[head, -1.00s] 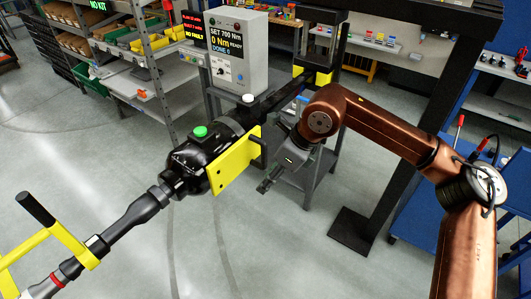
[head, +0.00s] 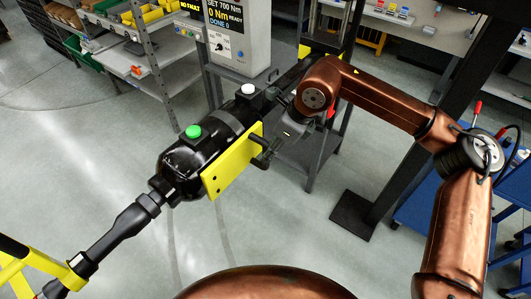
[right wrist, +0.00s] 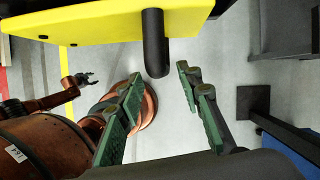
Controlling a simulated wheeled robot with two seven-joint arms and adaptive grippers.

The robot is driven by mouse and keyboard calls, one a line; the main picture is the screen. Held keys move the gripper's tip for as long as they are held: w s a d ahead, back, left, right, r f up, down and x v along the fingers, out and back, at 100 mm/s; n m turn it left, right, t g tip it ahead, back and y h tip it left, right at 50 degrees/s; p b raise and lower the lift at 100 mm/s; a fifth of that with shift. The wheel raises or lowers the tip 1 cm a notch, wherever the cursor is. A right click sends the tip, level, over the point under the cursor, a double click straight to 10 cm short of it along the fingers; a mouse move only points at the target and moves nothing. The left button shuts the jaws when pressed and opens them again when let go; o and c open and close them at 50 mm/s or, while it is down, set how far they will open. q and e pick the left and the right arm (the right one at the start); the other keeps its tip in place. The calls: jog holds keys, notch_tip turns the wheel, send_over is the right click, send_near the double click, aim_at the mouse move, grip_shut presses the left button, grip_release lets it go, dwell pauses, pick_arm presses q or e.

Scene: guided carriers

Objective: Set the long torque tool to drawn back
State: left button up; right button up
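The long torque tool (head: 205,155) hangs slantwise in the head view, a black body with a green button (head: 193,131), a white button (head: 248,89) and a yellow side plate (head: 232,168). A short black handle (right wrist: 155,45) juts from the yellow plate in the right wrist view. My right gripper (head: 268,152) is at the plate's right end by this handle. In the right wrist view its green-padded fingers (right wrist: 159,78) are spread, with the handle's end between the tips, apart from both. My left gripper (right wrist: 88,78) shows small at the left there, its fingers looking spread.
A grey control box (head: 238,40) reading "0 Nm READY" stands behind the tool on a grey stand. A dark post (head: 385,165) with a base plate rises at right, near blue carts (head: 420,215). Shelves with bins (head: 140,15) stand at back left. Grey floor is clear below.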

jog(key=p+x, duration=0.1)
jog(key=x, duration=0.3)
jog(key=shift+w, duration=0.2)
jog(key=shift+f, duration=0.2)
jog(key=shift+c, duration=0.2)
jog(key=c, duration=0.5)
pick_arm(q)
jog(key=shift+w+r, duration=0.6)
jog(key=shift+w, duration=0.1)
pick_arm(e)
grip_shut()
